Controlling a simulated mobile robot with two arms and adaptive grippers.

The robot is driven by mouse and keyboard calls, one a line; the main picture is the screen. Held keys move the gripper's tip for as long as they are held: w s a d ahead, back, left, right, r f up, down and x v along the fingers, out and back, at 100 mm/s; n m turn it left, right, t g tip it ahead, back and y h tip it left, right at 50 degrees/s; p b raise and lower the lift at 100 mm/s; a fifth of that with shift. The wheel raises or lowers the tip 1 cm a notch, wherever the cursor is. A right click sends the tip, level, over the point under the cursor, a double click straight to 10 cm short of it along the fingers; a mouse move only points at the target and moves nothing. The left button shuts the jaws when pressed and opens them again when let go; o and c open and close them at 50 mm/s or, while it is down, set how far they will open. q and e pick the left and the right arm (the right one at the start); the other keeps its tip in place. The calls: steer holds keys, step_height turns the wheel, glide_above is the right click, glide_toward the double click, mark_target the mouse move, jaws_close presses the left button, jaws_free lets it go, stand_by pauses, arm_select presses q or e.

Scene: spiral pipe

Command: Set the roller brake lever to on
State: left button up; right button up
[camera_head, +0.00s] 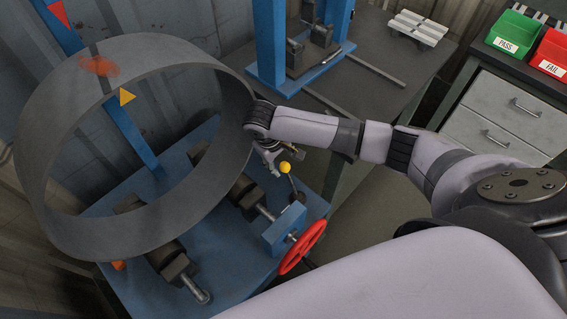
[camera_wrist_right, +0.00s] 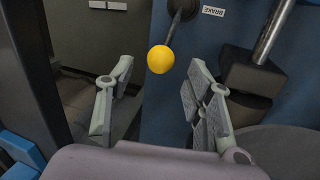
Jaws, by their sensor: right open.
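The roller brake lever has a yellow ball knob (camera_head: 285,167) on a dark rod, beside the blue roller stand in the head view. In the right wrist view the yellow knob (camera_wrist_right: 161,59) hangs from a dark rod, with a white BRAKE label (camera_wrist_right: 213,11) to the right of its base. My right gripper (camera_wrist_right: 152,95) is open and empty, its fingers on either side of the knob's line, the knob a little beyond the fingertips. In the head view my right gripper (camera_head: 268,155) is just left of the knob, partly hidden by its wrist. My left gripper is not in view.
A large grey pipe ring (camera_head: 165,225) rests on rollers on the blue stand (camera_head: 225,265). A red handwheel (camera_head: 303,247) is just below the lever. A workbench (camera_head: 385,85) stands behind my right arm. A green PASS bin (camera_head: 513,35) and red FAIL bin (camera_head: 552,55) sit upper right.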

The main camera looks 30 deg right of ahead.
mark_target(284, 165)
steer(key=x, duration=0.2)
steer(key=shift+f, duration=0.3)
steer(key=shift+d+f, duration=0.2)
steer(key=shift+f, duration=0.3)
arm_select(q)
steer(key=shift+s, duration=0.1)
arm_select(e)
steer(key=shift+c, duration=0.4)
jaws_close()
